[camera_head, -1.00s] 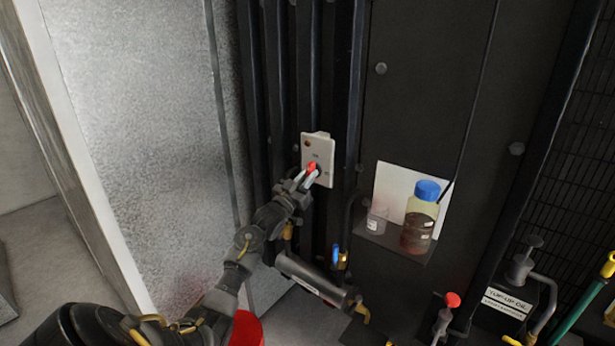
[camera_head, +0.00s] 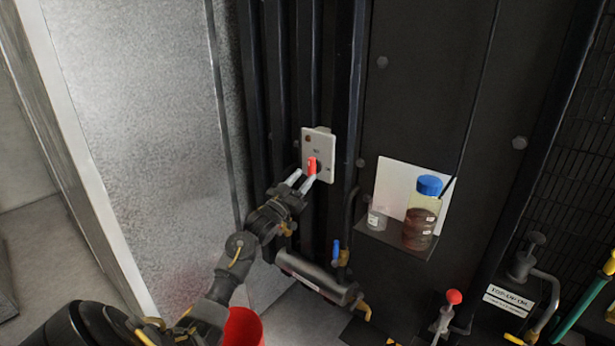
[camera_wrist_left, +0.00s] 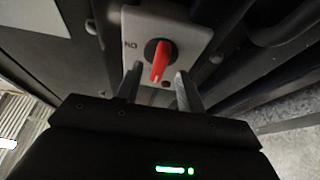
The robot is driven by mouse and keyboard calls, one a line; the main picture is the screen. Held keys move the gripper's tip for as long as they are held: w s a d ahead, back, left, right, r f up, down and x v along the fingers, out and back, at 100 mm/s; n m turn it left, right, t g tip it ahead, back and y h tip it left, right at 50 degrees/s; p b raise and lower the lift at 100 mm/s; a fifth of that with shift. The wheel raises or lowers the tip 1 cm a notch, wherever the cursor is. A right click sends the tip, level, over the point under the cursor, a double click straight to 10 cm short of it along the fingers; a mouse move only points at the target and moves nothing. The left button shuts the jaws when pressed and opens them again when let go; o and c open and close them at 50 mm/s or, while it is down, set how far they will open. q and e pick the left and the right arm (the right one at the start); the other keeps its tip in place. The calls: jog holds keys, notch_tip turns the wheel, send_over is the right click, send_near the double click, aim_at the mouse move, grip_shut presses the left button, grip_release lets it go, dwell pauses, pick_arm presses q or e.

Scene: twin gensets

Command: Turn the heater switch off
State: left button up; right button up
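The heater switch is a red handle (camera_head: 311,166) on a pale plate (camera_head: 326,158) fixed to the dark ribbed panel. In the left wrist view the red handle (camera_wrist_left: 161,61) stands on a round black base, pointing down the picture with a slight tilt. Lettering that looks like an upside-down "ON" shows left of it on the plate (camera_wrist_left: 190,32). My left gripper (camera_head: 301,181) is open just in front of the handle. In the left wrist view its fingers (camera_wrist_left: 157,75) are apart, on either side of the handle's lower end, with gaps visible. My right gripper is out of view.
A small shelf right of the switch holds a blue-capped bottle (camera_head: 420,213) of dark liquid and a clear cup (camera_head: 376,218). A pipe with a blue-handled valve (camera_head: 336,252) runs below. A red bucket (camera_head: 243,327) stands under my left arm. A grey metal panel (camera_head: 150,130) is at left.

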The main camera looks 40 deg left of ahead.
pick_arm(q)
jog(key=b+v, duration=0.2)
jog(key=v, duration=0.5)
jog(key=shift+s, duration=0.25)
jog(key=shift+f, duration=0.15)
